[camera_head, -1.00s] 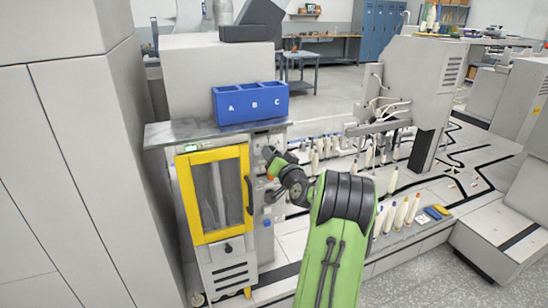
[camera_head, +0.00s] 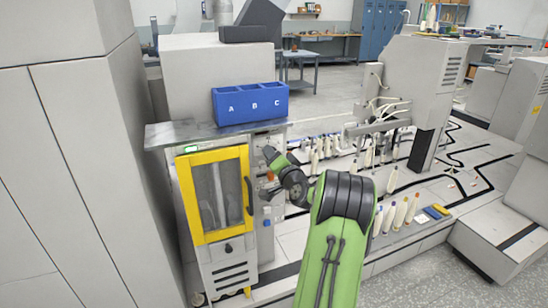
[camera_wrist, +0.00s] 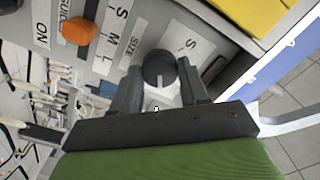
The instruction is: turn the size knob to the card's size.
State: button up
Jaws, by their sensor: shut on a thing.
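The size knob (camera_wrist: 158,64) is a dark round knob on the grey machine panel in the wrist view. A pale pointer line shows on its near side, toward my gripper. My gripper (camera_wrist: 162,76) is shut on the knob, one finger on each side. A printed label beside it reads S, M, L and SIZE (camera_wrist: 130,47). A white card (camera_wrist: 193,46) lies just beyond the knob, with what looks like an S on it. In the head view my arm hides the knob.
An orange knob (camera_wrist: 79,29) sits left of the size label, near an ON label (camera_wrist: 42,36). A yellow-framed door (camera_head: 184,203) is left of my wrist in the head view. A blue A-B-C bin (camera_head: 250,103) stands on the machine's top.

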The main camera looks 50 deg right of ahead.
jog(key=o, duration=1.1)
jog(key=shift+c, duration=0.2)
jog(key=shift+s, duration=0.1)
jog(key=b+v, duration=0.3)
jog(key=v, duration=1.2)
jog(key=shift+s+a, duration=0.2)
jog(key=shift+s, duration=0.05)
